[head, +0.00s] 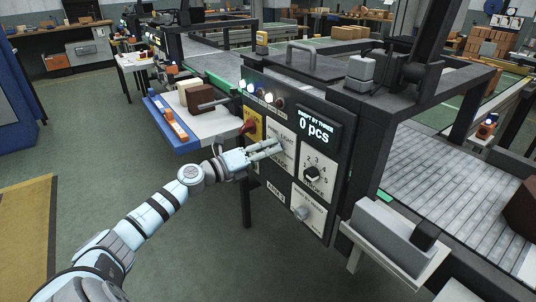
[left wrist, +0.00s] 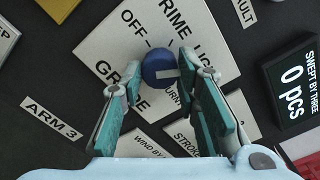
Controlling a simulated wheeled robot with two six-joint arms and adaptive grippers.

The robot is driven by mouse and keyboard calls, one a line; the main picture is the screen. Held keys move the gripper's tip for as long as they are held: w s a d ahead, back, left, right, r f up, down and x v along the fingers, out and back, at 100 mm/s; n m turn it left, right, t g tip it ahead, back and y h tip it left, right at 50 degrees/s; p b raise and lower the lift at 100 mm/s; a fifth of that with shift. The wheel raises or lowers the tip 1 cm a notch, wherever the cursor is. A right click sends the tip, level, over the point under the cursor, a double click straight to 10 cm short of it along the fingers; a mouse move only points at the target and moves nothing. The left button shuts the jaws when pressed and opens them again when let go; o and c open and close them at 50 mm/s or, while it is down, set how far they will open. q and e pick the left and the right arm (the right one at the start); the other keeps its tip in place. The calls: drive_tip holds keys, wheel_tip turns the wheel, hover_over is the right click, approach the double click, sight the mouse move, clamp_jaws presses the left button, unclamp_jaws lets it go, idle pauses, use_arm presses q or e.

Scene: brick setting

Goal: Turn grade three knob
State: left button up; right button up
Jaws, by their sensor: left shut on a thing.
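The blue round knob (left wrist: 160,69) with a white bar on its face sits on a pale plate (left wrist: 100,42) lettered with "OFF" and other words partly covered by my fingers. My left gripper (head: 272,151) reaches that plate on the dark control panel (head: 333,190). In the left wrist view its two teal-padded fingers stand on either side of the knob, shut on it. In the head view the fingers hide the knob. A label reading "ARM 3" (left wrist: 50,118) is near the plate. My right gripper is out of view.
A display (head: 317,127) reads "SWEPT BY THREE 0 pcs". Close by are a stroke dial (head: 311,174), a wind-by-hand knob (head: 301,213) and a red knob (head: 250,127) on yellow. A blue-edged side table (head: 180,146) carrying blocks stands left of the panel. Open floor lies to the left.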

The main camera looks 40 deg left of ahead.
use_arm(q)
drive_tip(key=m+b, duration=0.5)
drive_tip(key=m, duration=0.6)
drive_tip(key=shift+b, duration=0.35)
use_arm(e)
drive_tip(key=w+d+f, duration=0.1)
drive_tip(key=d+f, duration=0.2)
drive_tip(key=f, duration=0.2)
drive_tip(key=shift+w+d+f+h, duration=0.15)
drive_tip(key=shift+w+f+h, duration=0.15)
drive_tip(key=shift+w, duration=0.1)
use_arm(q)
drive_tip(key=o, duration=1.1)
drive_tip(key=shift+c, duration=0.2)
drive_tip(key=shift+o, duration=0.5)
drive_tip(key=shift+a, duration=0.1)
wheel_tip(320, 180, up, 10)
drive_tip(key=shift+r, duration=0.1)
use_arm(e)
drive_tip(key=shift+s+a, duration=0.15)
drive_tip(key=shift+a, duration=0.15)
